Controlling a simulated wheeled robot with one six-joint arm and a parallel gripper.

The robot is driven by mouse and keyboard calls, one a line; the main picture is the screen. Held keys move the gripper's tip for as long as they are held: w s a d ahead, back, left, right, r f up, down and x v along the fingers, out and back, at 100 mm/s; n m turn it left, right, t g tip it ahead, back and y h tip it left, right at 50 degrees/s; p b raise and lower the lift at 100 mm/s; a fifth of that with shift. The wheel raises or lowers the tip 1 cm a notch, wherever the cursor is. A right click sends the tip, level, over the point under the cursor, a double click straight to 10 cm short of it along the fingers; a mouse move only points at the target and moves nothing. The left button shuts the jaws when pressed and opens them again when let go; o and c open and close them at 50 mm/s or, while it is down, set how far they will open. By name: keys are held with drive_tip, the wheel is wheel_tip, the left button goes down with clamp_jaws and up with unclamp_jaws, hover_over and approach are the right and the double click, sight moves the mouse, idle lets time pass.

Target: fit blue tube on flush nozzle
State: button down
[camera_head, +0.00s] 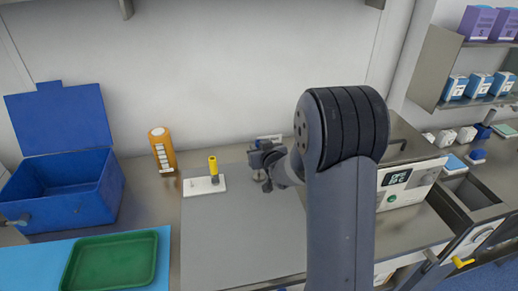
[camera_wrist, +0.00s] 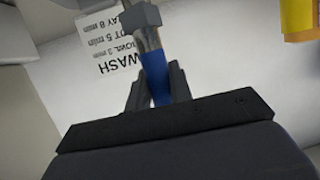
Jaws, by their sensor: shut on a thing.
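My gripper (camera_wrist: 156,82) is shut on a blue tube (camera_wrist: 155,66), which sits between its two fingers in the wrist view. Beyond the blue part, a grey metallic shaft (camera_wrist: 146,38) runs up to a grey block (camera_wrist: 140,16). I cannot tell whether the tube is seated on that shaft or only lined up with it. In the head view my gripper (camera_head: 262,160) is above the grey mat's back edge, right of a white stand (camera_head: 193,188) with an upright yellow piece (camera_head: 212,168). The blue tube is not distinguishable there, and the flush nozzle cannot be identified with certainty.
A printed white sign (camera_wrist: 105,45) stands behind the tube. An orange bottle (camera_head: 163,150), an open blue box (camera_head: 65,185) and a green tray (camera_head: 112,262) are left. A white device (camera_head: 405,185) is right. The grey mat (camera_head: 235,235) is clear in front.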

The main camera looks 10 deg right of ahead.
drive_tip(key=shift+f+b, duration=1.85)
drive_tip(key=shift+f, duration=0.05)
idle(0.5)
drive_tip(key=c, duration=1.2)
unclamp_jaws()
drive_tip(key=b+v, duration=0.1)
drive_tip(key=v, duration=0.9)
drive_tip(key=shift+s+r, duration=0.1)
drive_tip(key=shift+s, duration=0.3)
